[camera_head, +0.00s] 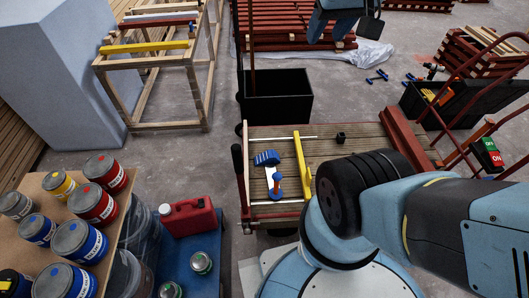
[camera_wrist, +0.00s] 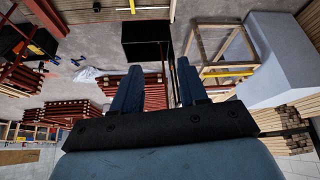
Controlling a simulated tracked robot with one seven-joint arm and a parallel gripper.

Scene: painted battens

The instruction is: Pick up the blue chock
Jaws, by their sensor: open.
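The blue chock (camera_head: 266,158) is a small ribbed wedge in the head view. It lies on the wooden deck of a cart (camera_head: 326,150), near the deck's left side. It appears to be free of my gripper. My gripper (camera_wrist: 157,78) is open and empty in the wrist view, its two dark blue fingers apart. In the head view, part of my arm's end (camera_head: 336,14) shows at the top edge, well beyond the cart. I cannot make out the chock in the wrist view.
A blue tool with an orange knob (camera_head: 277,186) lies just in front of the chock. A yellow batten (camera_head: 301,165) lies to its right, and a small black block (camera_head: 341,138) farther right. A black bin (camera_head: 276,99) stands behind the cart. Paint tins (camera_head: 101,170) stand at left.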

